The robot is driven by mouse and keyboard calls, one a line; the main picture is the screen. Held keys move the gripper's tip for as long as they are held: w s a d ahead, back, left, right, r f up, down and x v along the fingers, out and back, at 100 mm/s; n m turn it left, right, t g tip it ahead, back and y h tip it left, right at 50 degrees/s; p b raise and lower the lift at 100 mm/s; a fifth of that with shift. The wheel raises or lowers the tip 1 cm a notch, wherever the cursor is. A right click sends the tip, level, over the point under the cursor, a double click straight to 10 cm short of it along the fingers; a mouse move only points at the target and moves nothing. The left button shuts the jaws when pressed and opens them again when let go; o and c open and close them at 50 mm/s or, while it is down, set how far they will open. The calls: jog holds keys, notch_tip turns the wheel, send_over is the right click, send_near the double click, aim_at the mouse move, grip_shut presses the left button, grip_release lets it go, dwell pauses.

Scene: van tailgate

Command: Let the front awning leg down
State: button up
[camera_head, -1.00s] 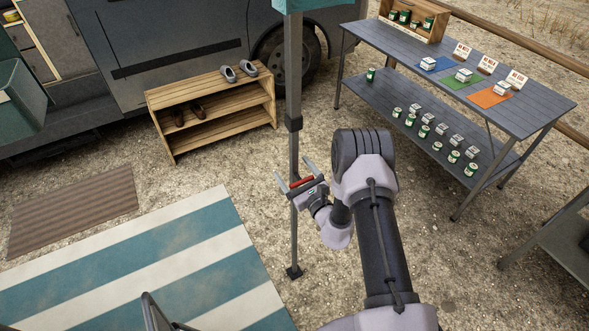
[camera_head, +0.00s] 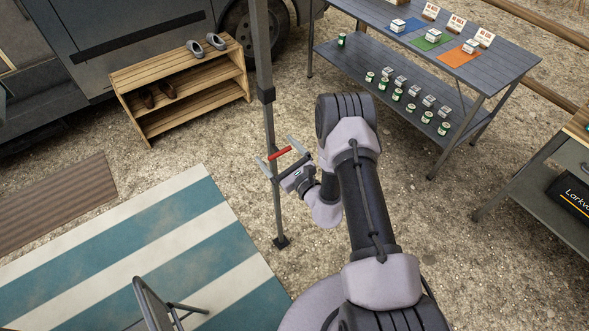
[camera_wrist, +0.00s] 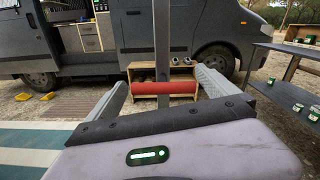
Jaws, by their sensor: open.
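The front awning leg (camera_head: 272,190) is a slim grey upright pole with a dark collar (camera_head: 266,95). Its foot plate (camera_head: 281,242) rests on the gravel beside the striped mat. A red bar-shaped handle (camera_head: 279,153) sits across the leg below the collar. My gripper (camera_head: 278,155) is open, with its fingertips on either side of the red handle. In the wrist view the red handle (camera_wrist: 165,88) lies level between the two fingers, in front of the pole (camera_wrist: 162,40). I cannot tell whether the fingers touch the handle. The leg's top is out of the head view.
A wooden shoe rack (camera_head: 185,85) stands behind the leg by the van. A grey table (camera_head: 490,70) with jars stands at the right. A striped mat (camera_head: 150,250) and a chair (camera_head: 150,305) are at the lower left. Gravel around the foot is clear.

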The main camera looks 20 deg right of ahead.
jog(key=p+v, duration=0.2)
jog(key=v, duration=1.1)
